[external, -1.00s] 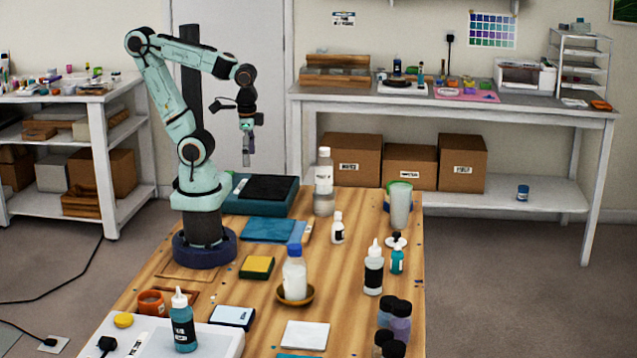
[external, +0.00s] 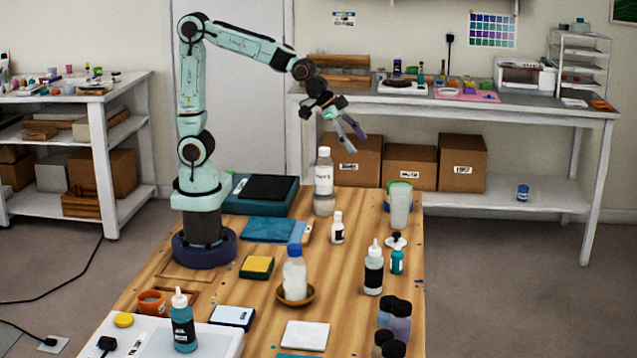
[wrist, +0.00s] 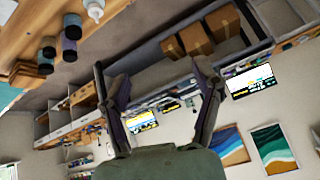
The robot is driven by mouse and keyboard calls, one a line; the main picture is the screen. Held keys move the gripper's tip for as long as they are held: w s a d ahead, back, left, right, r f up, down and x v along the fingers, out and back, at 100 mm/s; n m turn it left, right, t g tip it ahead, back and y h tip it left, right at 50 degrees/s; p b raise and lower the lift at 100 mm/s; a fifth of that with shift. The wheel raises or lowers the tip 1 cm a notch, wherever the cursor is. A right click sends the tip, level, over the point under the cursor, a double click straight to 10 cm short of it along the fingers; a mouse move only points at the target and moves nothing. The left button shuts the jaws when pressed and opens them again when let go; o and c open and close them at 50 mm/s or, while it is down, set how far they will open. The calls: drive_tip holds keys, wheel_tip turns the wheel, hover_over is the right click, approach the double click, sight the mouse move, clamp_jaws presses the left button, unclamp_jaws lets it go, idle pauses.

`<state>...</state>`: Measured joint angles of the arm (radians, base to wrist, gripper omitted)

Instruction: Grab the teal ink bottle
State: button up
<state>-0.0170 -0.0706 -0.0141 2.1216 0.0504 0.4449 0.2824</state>
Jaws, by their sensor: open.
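A small teal bottle (external: 397,262) with a dark cap stands upright near the table's right edge, beside a taller white-tipped bottle with a dark label (external: 373,272). A larger teal bottle (external: 184,328) with a white nozzle and dark label stands on a white surface at the front left. I cannot tell which of the two is the ink bottle. My gripper (external: 356,143) is open and empty, high above the table's far end, tilted down to the right, well away from both. In the wrist view my gripper (wrist: 152,75) points towards the wall and shelves, with nothing between the fingers.
A tall clear bottle (external: 324,180) and a cup (external: 400,208) stand at the far end. A blue-capped bottle (external: 295,273) sits in a wooden dish. Several dark-lidded jars (external: 400,325) crowd the front right; dark jars (wrist: 70,30) show in the wrist view.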

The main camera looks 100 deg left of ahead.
drive_tip(key=w+f, duration=0.7)
drive_tip(key=w, duration=0.2)
hover_over(397, 259)
drive_tip(key=a, duration=0.2)
wheel_tip(397, 259, down, 5)
drive_tip(key=f+g, duration=0.1)
drive_tip(key=f, duration=0.2)
drive_tip(key=s+f+g, duration=0.1)
drive_tip(key=f, duration=0.3)
drive_tip(key=s+f+g, duration=0.1)
drive_tip(key=f, duration=0.3)
drive_tip(key=shift+s+a+f+h, duration=0.1)
drive_tip(key=shift+s+a+h, duration=0.05)
drive_tip(key=shift+h, duration=0.25)
drive_tip(key=x, duration=0.6)
drive_tip(key=shift+f, duration=0.25)
drive_tip(key=c, duration=1.1)
